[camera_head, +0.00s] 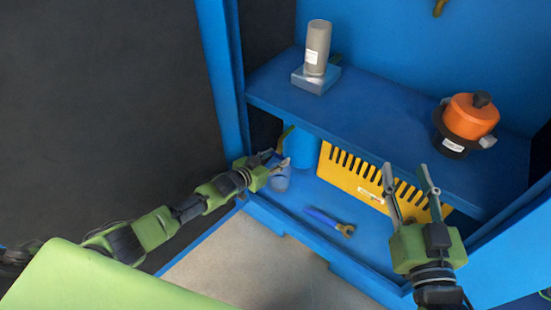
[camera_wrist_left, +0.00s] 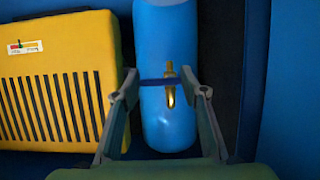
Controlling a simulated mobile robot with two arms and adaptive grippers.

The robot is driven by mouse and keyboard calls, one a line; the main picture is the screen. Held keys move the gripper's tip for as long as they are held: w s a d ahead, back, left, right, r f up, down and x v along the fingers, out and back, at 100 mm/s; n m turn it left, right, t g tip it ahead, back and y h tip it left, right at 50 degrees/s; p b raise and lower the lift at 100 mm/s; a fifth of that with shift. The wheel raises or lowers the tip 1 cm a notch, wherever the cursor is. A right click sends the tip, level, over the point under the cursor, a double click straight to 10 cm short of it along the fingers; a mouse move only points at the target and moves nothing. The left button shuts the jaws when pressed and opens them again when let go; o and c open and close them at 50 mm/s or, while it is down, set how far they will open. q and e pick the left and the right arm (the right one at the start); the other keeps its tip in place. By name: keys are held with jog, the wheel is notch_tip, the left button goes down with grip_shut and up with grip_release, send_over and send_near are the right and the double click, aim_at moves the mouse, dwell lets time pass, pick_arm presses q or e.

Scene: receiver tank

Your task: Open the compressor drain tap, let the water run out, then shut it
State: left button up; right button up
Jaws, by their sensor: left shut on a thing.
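The blue tank (camera_head: 305,150) is on the lower shelf of the blue cabinet, partly hidden by my left gripper. In the left wrist view the tank (camera_wrist_left: 165,35) bears a brass tap (camera_wrist_left: 170,90) with a dark blue bar-like lever (camera_wrist_left: 158,82) across it. A bluish container (camera_head: 279,183) stands just below this gripper. No running water can be made out. My right gripper (camera_head: 407,170) is open and empty, before the shelf.
A yellow slotted box (camera_head: 350,172) stands right of the tank. A blue-handled tool (camera_head: 325,219) lies on the lower shelf. The upper shelf (camera_head: 380,125) holds a grey cylinder (camera_head: 317,50) on a metal block and an orange-and-black pot (camera_head: 468,118). Cabinet sides bound the space.

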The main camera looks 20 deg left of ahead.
pick_arm(q)
jog(key=o, duration=1.1)
notch_tip(320, 180, up, 10)
jog(key=shift+f, duration=0.1)
jog(key=shift+s, duration=0.1)
